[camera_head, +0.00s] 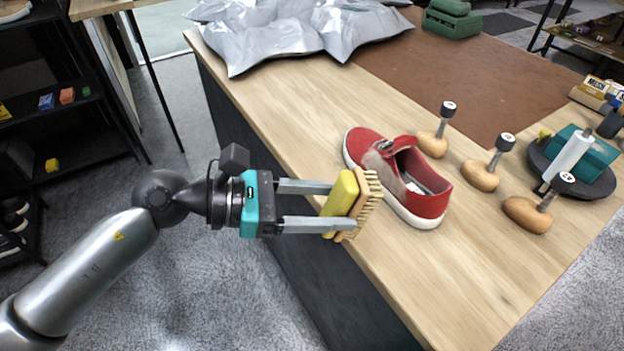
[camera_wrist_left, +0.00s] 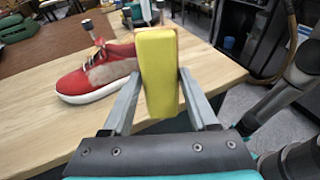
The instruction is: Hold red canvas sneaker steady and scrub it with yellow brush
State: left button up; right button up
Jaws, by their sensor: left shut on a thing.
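The red canvas sneaker (camera_head: 427,199) with a white sole stands upright on the wooden table, with a greyish-brown patch on its side. It also shows in the left wrist view (camera_wrist_left: 82,84). My left gripper (camera_head: 333,206) is shut on the yellow brush (camera_head: 341,198), and the brush's tan bristles face the sneaker. The brush is close beside the sneaker near the table's edge; I cannot tell whether they touch. The yellow brush back (camera_wrist_left: 157,75) fills the space between the fingers in the left wrist view. My right gripper is not in view.
Several wooden knobs with dark-topped posts (camera_head: 480,174) stand right of the sneaker. A dark round tray (camera_head: 600,186) holds a teal box and a white cylinder. Silver bags (camera_head: 300,28) lie at the back beside a brown mat (camera_head: 475,75). The table front right is clear.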

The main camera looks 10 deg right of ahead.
pick_arm(q)
jog(key=w+d+n+t+h, duration=0.2)
jog(key=w+n+t, duration=0.3)
jog(key=t, duration=0.4)
jog(key=shift+w+d+f+n, duration=0.15)
jog(key=shift+w+f+n, duration=0.25)
jog(key=shift+w+f, duration=0.05)
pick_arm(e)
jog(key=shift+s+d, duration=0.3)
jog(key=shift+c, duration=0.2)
